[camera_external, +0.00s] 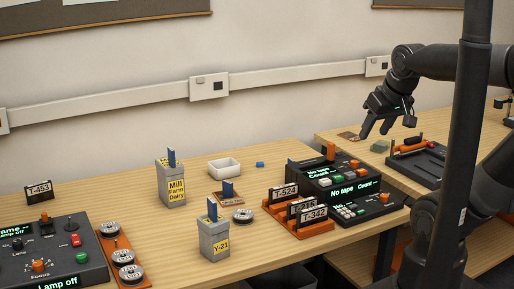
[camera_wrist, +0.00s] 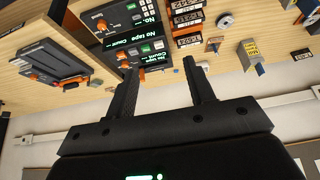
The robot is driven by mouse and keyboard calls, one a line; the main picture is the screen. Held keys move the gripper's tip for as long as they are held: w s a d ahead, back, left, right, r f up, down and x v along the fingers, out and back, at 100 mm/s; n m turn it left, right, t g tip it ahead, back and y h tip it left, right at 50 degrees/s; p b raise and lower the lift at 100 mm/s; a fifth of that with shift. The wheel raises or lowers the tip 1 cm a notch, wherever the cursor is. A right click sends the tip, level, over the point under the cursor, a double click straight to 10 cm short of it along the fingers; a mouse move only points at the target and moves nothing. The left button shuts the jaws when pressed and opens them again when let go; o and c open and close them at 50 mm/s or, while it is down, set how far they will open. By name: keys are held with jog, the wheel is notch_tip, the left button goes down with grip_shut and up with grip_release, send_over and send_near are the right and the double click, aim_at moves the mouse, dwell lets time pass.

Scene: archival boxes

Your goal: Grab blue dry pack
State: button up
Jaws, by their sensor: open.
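A small blue pack (camera_external: 260,165) lies flat on the wooden table in the external view, just right of a white tray. It is too small to show any marking, and I cannot make it out with certainty in the wrist view. My gripper (camera_external: 375,131) hangs at the right in the external view, over the far right table and well to the right of the pack. In the wrist view my gripper (camera_wrist: 160,66) has its two fingers spread apart with nothing between them.
The white tray (camera_external: 224,168), a grey Mill Farm Dairy box (camera_external: 173,190) and a grey Y-21 box (camera_external: 214,242) stand on the table. Black tape counters (camera_external: 345,188) sit between the pack and my arm's side. A green block (camera_external: 380,146) lies below my gripper.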

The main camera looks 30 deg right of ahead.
jog(key=w+r+m, duration=0.1)
jog(key=w+r, duration=0.3)
jog(key=w, duration=1.1)
jog(key=m+g+h, duration=0.1)
jog(key=m+h, duration=0.1)
jog(key=m, duration=0.1)
send_over(260, 163)
jog(key=s+a, duration=0.2)
jog(key=s, duration=0.2)
notch_tip(260, 163, down, 23)
jog(key=x, duration=1)
jog(key=shift+s+d+f, duration=0.1)
jog(key=shift+s+f, duration=0.1)
jog(key=shift+f, duration=0.3)
jog(key=shift+c, duration=0.2)
grip_shut()
